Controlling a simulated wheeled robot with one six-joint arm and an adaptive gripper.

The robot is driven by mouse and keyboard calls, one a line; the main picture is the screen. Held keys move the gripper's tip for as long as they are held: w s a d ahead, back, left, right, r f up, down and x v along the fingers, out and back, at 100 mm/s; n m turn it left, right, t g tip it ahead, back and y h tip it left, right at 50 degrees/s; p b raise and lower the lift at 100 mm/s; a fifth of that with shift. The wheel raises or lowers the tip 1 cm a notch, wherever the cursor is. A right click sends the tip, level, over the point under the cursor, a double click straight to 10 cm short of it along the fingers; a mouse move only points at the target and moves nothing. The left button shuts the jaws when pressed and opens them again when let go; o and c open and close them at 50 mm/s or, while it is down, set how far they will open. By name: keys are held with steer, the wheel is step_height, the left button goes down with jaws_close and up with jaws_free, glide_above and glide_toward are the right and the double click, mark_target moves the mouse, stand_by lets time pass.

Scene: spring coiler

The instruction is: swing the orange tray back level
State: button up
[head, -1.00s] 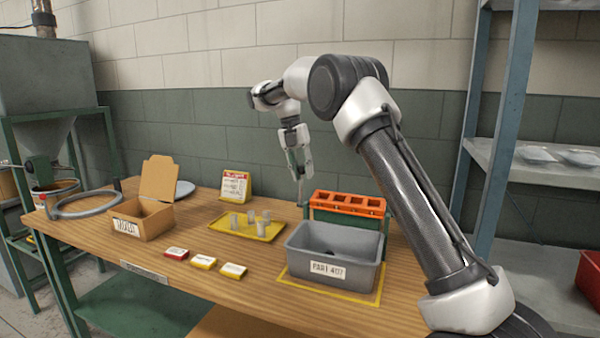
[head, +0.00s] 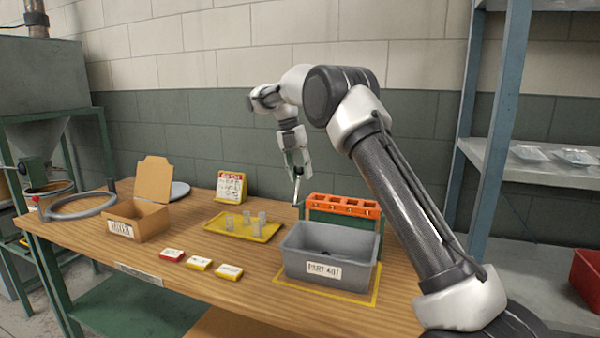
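The orange tray (head: 342,206), a long block with a row of square pockets, sits on a green stand (head: 368,239) behind the grey bin. Its top faces up and slightly toward me; I cannot tell whether it is exactly level. My gripper (head: 297,174) points down just above and left of the tray's left end. A thin pale and dark piece shows at its fingertips. Whether the fingers are closed on it, or touch the tray, is too small to tell. The bin hides the lower stand.
A grey bin (head: 300,264) stands close in front of the tray. A yellow tray (head: 215,224) with several small cylinders lies left of it. A cardboard box (head: 156,218) and a card stand (head: 230,187) are farther left. A blue shelf post (head: 497,130) rises at right.

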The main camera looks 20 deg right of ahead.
steer(key=shift+o, duration=1.2)
steer(key=v, duration=0.7)
steer(key=shift+r, duration=0.2)
steer(key=shift+a, duration=0.1)
